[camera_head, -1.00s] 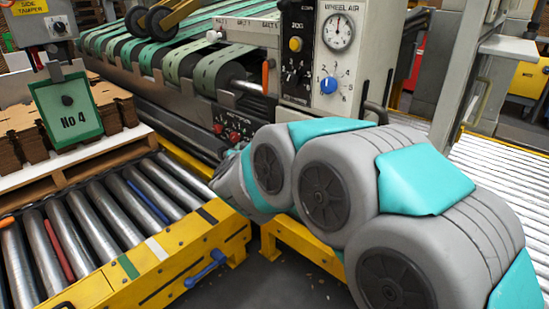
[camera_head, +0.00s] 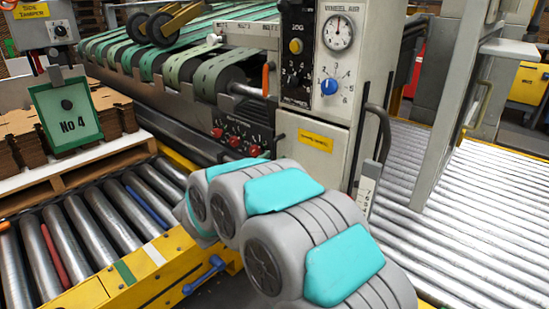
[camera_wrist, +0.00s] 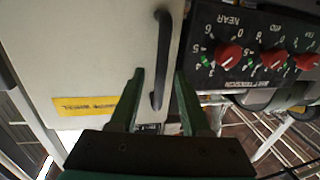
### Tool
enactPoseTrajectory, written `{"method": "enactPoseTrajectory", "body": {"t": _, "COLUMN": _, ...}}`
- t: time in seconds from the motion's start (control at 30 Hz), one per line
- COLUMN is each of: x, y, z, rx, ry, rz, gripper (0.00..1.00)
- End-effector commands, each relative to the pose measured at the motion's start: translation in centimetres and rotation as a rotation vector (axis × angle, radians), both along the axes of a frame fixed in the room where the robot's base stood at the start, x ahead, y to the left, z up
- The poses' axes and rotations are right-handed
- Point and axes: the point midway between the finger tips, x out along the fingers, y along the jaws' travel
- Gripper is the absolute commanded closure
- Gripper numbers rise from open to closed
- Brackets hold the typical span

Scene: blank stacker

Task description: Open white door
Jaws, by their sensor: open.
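The white door (camera_head: 313,162) is a pale panel with a yellow label (camera_head: 316,140), on the front of the machine. It looks closed. In the wrist view the door (camera_wrist: 100,55) fills the left and shows a dark vertical bar handle (camera_wrist: 162,45) near its right edge. My gripper (camera_wrist: 159,72) is open, its two green fingers pointing at the door. The handle's lower part shows in the gap between the fingers, nearer the left one. I cannot tell whether the fingertips reach around it. In the head view my arm hides the gripper.
A dark panel with red knobs (camera_wrist: 230,53) adjoins the door's handle side. A roller conveyor (camera_head: 85,225) with a yellow frame lies at left, and another roller bed (camera_head: 455,220) at right. A gauge panel (camera_head: 335,70) stands above the door.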

Motion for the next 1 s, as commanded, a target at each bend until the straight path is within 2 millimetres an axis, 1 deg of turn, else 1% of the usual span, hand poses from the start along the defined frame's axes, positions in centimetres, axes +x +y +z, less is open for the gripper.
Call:
{"method": "enactPoseTrajectory", "body": {"t": 0.1, "x": 1.1, "y": -0.6, "z": 0.0, "rx": 0.001, "ry": 0.000, "rz": 0.001, "gripper": 0.53}}
{"method": "enactPoseTrajectory", "body": {"t": 0.2, "x": 1.6, "y": -0.8, "z": 0.0, "rx": 0.002, "ry": 0.000, "rz": 0.002, "gripper": 0.53}}
{"method": "enactPoseTrajectory", "body": {"t": 0.47, "x": 1.7, "y": -0.8, "z": 0.0, "rx": 0.002, "ry": 0.000, "rz": 0.003, "gripper": 0.53}}
{"method": "enactPoseTrajectory", "body": {"t": 0.5, "x": 1.7, "y": -0.8, "z": 0.0, "rx": 0.002, "ry": 0.000, "rz": 0.003, "gripper": 0.54}}
{"method": "enactPoseTrajectory", "body": {"t": 0.9, "x": 1.7, "y": -0.8, "z": 0.0, "rx": 0.002, "ry": 0.000, "rz": 0.003, "gripper": 0.99}}
{"method": "enactPoseTrajectory", "body": {"t": 1.0, "x": 1.7, "y": -0.8, "z": 0.0, "rx": 0.002, "ry": 0.000, "rz": 0.003, "gripper": 1.00}}
